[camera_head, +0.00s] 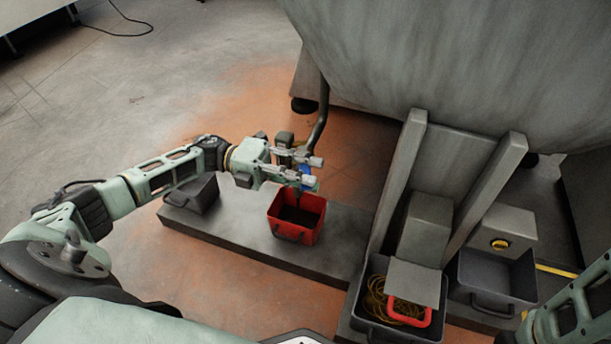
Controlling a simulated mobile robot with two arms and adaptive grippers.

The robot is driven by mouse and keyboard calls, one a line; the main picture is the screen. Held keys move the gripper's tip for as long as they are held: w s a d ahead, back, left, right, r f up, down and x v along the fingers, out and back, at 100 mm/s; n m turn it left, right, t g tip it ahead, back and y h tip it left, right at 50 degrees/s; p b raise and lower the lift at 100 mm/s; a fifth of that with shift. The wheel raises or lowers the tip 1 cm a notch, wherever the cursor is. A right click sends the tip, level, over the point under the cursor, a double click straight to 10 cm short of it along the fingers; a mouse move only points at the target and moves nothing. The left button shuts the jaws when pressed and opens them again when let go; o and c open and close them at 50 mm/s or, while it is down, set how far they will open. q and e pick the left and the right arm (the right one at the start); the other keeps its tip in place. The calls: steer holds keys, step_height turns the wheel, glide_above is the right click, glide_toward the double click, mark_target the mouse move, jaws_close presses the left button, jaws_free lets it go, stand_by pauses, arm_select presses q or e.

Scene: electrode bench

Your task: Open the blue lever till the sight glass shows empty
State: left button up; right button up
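The blue lever (305,169) shows as a small blue piece by the pipe's lower end, above a red bin. My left gripper (314,171) reaches in from the left at the lever. Its two fingers are spread apart, with blue showing between them and below the lower finger. I cannot tell whether either finger touches the lever. The fingers hide part of the lever and the valve. I cannot make out the sight glass or its level. My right arm shows at the lower right edge; its gripper is out of view.
A dark bent pipe (322,118) comes down from the big grey tank (470,60). The red bin (314,205) stands on a low grey plinth (245,229), with a dark bin (199,196) to its left. Grey posts (404,170) and more bins stand at the right.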

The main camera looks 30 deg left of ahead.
arm_select(q)
steer(key=shift+a, duration=0.15)
steer(key=s+a, duration=0.2)
steer(key=a, duration=0.9)
steer(key=shift+a, duration=0.3)
